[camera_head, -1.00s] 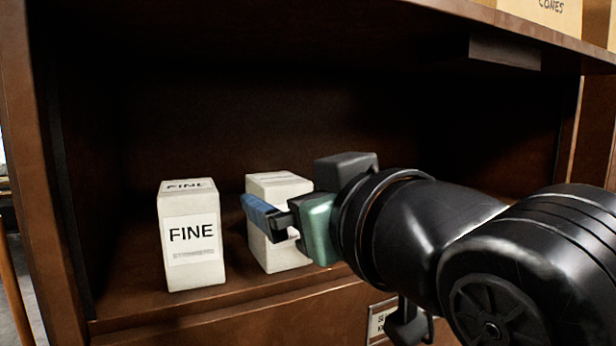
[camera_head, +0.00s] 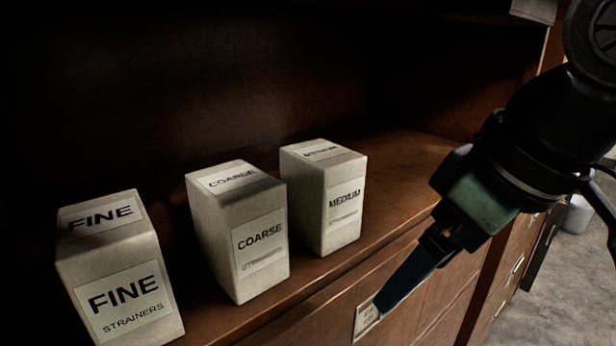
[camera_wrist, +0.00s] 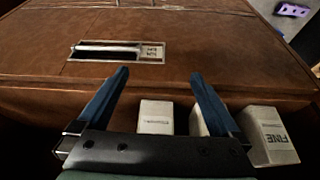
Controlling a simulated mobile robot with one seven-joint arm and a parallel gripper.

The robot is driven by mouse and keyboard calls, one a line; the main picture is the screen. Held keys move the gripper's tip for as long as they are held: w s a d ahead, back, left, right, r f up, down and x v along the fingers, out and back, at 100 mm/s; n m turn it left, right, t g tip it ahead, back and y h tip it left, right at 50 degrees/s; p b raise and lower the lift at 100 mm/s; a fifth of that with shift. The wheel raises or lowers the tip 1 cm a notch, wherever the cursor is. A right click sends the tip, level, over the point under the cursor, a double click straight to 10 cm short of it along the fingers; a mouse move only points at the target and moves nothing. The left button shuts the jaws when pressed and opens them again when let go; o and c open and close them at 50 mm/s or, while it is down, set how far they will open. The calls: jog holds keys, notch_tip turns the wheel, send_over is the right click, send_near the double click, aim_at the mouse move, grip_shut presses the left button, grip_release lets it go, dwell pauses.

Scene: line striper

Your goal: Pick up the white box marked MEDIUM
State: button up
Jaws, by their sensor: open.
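The white box marked MEDIUM (camera_head: 325,200) stands upright on the shelf, rightmost of three white boxes in the head view. In the wrist view the leftmost white box (camera_wrist: 155,117), its label too small to read, appears between my fingers. My gripper (camera_head: 388,298) is open and empty, to the right of the MEDIUM box and in front of the shelf, pointing down and left, apart from the box. Both blue fingers show spread in the wrist view (camera_wrist: 160,76). The near finger hides the other in the head view.
The COARSE box (camera_head: 240,235) stands close left of the MEDIUM box, and the FINE box (camera_head: 118,275) is farther left. The shelf (camera_head: 405,170) is bare right of MEDIUM. A label holder (camera_head: 367,316) is on the cabinet front below.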

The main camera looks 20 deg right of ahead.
aim_at(344, 203)
jog(key=w, duration=0.2)
jog(key=w+a, duration=0.1)
jog(key=w, duration=0.1)
jog(key=w+a+p, duration=0.1)
jog(key=w, duration=0.2)
jog(key=shift+a, duration=0.2)
jog(key=w, duration=0.2)
jog(key=w+a+p, duration=0.1)
jog(key=w, duration=0.1)
jog(key=shift+a+r, duration=0.15)
jog(key=shift+w+f+b, duration=0.15)
jog(key=shift+f+b, duration=0.55)
jog(key=shift+f, duration=0.05)
jog(key=shift+c, duration=0.3)
jog(key=c, duration=1.2)
jog(key=shift+r+p, duration=0.35)
jog(key=shift+p, duration=0.2)
jog(key=shift+c, duration=0.2)
